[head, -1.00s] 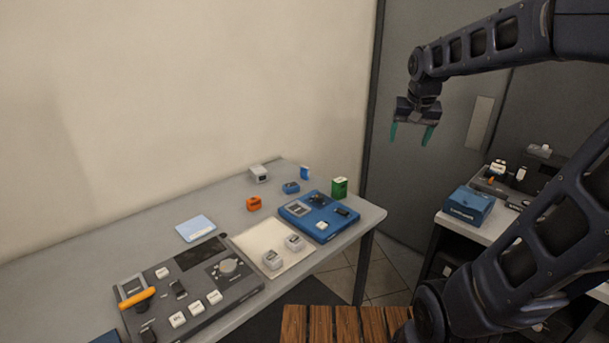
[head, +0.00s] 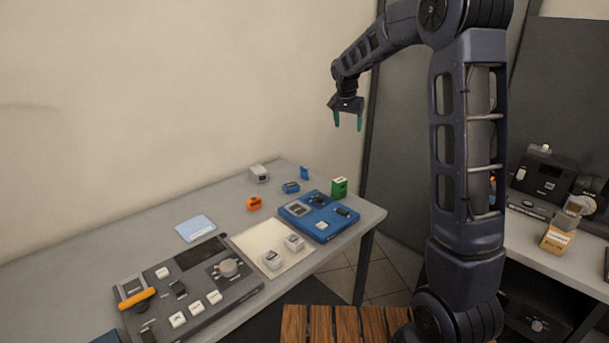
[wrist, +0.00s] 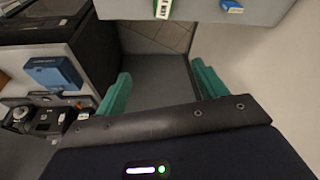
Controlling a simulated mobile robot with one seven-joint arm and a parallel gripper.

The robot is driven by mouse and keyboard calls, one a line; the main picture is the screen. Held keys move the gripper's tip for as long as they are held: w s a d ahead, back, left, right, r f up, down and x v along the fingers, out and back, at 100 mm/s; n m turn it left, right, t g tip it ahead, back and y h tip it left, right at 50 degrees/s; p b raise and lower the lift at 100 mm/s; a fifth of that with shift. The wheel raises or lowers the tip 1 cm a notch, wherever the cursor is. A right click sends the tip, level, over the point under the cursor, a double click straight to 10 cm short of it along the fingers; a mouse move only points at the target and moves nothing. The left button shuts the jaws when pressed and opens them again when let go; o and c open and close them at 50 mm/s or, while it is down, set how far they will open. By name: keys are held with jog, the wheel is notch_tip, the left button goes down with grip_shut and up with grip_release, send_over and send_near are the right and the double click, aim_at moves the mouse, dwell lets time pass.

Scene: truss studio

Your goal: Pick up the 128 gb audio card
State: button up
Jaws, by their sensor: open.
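My gripper (head: 348,121) is open and empty, with its teal fingers pointing down. It hangs in the air above and behind the table's far right end. In the wrist view my gripper (wrist: 160,80) has nothing between its fingers. Small card-like blocks stand on the table: green (head: 339,187), orange (head: 254,203), blue (head: 291,188) and a blue upright one (head: 304,173). The labels are too small to read, so I cannot tell which is the 128 gb audio card. The green block (wrist: 162,9) and a blue block (wrist: 231,5) show at the wrist view's top edge.
The grey table (head: 110,248) also bears a blue panel (head: 297,220), a dark control deck (head: 205,303), a cream mat (head: 255,236) with two small pale blocks, a light blue pad (head: 196,229) and a grey block (head: 259,173). A second equipment table (head: 560,254) stands right.

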jog(key=w+a+f+m, duration=0.1)
jog(key=w+a+f, duration=0.8)
jog(key=m+h, duration=0.2)
send_near(304, 167)
jog(key=f, duration=0.2)
jog(key=x, duration=0.4)
jog(key=shift+s+f, duration=0.1)
jog(key=shift+f, duration=0.25)
jog(key=shift+w+d+x, duration=0.1)
jog(key=shift+w+x, duration=0.1)
jog(key=shift+x, duration=1.1)
jog(key=shift+w+d+x, duration=0.1)
jog(key=shift+w+x, duration=0.1)
jog(key=shift+x, duration=1.15)
jog(key=shift+r, duration=0.2)
jog(key=c, duration=1.1)
